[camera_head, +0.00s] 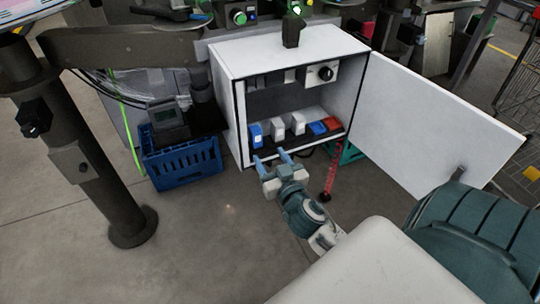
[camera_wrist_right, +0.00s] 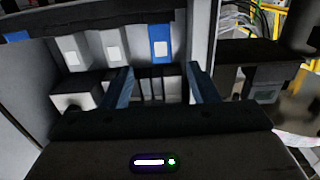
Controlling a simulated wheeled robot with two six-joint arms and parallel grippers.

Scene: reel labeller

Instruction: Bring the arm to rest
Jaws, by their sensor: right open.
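My right gripper (camera_head: 271,163) is in front of the lower left opening of a white cabinet (camera_head: 228,105), in the head view. Its two blue fingers are spread apart with nothing between them. In the right wrist view, the open fingers (camera_wrist_right: 163,88) point toward the cabinet's inside, with a blue module (camera_wrist_right: 161,42) and white modules (camera_wrist_right: 113,46) beyond. The right forearm reaches up from the lower part of the head view. My left gripper does not show.
The cabinet door (camera_head: 435,120) stands open to the right. A row of blue, white and red modules (camera_head: 298,124) sits inside. A blue crate (camera_head: 185,163) with a dark device stands on the floor to the left, near a dark post (camera_head: 85,165). The floor in front is clear.

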